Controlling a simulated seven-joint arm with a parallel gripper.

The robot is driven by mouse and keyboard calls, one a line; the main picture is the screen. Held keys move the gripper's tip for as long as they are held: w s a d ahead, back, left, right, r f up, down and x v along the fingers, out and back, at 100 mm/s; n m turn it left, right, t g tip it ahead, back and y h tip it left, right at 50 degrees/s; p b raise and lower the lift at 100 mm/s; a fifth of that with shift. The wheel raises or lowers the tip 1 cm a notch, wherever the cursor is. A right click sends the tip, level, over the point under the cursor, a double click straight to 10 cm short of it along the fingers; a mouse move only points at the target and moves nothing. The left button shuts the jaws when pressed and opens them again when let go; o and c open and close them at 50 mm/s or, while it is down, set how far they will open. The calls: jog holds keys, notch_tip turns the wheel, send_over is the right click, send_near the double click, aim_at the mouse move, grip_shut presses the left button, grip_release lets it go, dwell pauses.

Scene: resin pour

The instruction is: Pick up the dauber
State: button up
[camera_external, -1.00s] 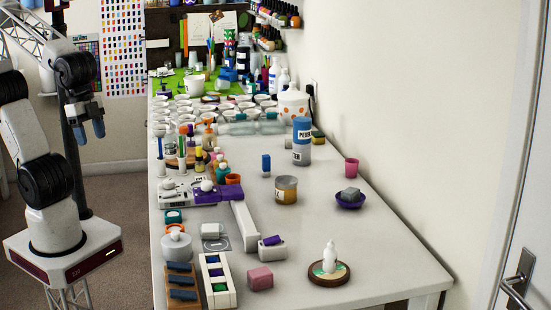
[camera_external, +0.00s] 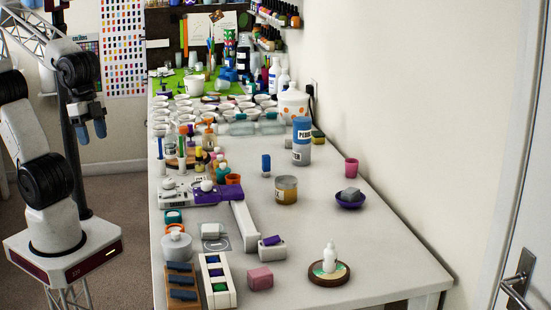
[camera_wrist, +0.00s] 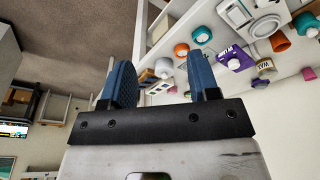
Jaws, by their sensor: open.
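No thing is clearly marked as the dauber, and I cannot tell which one it is. A white block with a purple top (camera_external: 271,247) lies near the front middle of the table. My gripper (camera_external: 92,130) hangs at the upper left, off the table's left side and well apart from both blocks. In the wrist view my gripper (camera_wrist: 160,82) has its two blue fingers spread, with nothing between them.
The white table (camera_external: 330,225) has clear room at its middle right. A bottle on a round wooden base (camera_external: 330,272), a pink block (camera_external: 260,279) and a tray of coloured blocks (camera_external: 218,280) stand in front.

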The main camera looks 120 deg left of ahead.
jog(key=w+a+f+n+g+h, duration=0.1)
jog(key=w+a+n+g+h, duration=0.15)
jog(key=w+a+n, duration=0.7)
jog(key=n+t+h, duration=0.6)
jog(key=n, duration=0.6)
send_over(266, 166)
jog(key=s+d, duration=0.2)
jog(key=d, duration=0.8)
notch_tip(266, 166, down, 9)
jog(key=s+a+f+n+t, duration=0.1)
jog(key=a+f, duration=0.1)
jog(key=a, duration=0.3)
jog(key=s+a+f+n+t, duration=0.1)
jog(key=a+f+n, duration=0.1)
jog(key=a, duration=0.3)
jog(key=s+a+f+n+t, duration=0.1)
jog(key=a+f+n, duration=0.1)
jog(key=a, duration=0.3)
jog(key=shift+a+f+n+t, duration=0.15)
jog(key=shift+f+n+t, duration=0.1)
jog(key=shift+f, duration=0.2)
jog(key=shift+a+f+h, duration=0.15)
jog(key=shift+f+h, duration=0.05)
jog(key=shift+h, duration=0.05)
jog(key=shift+x, duration=1.3)
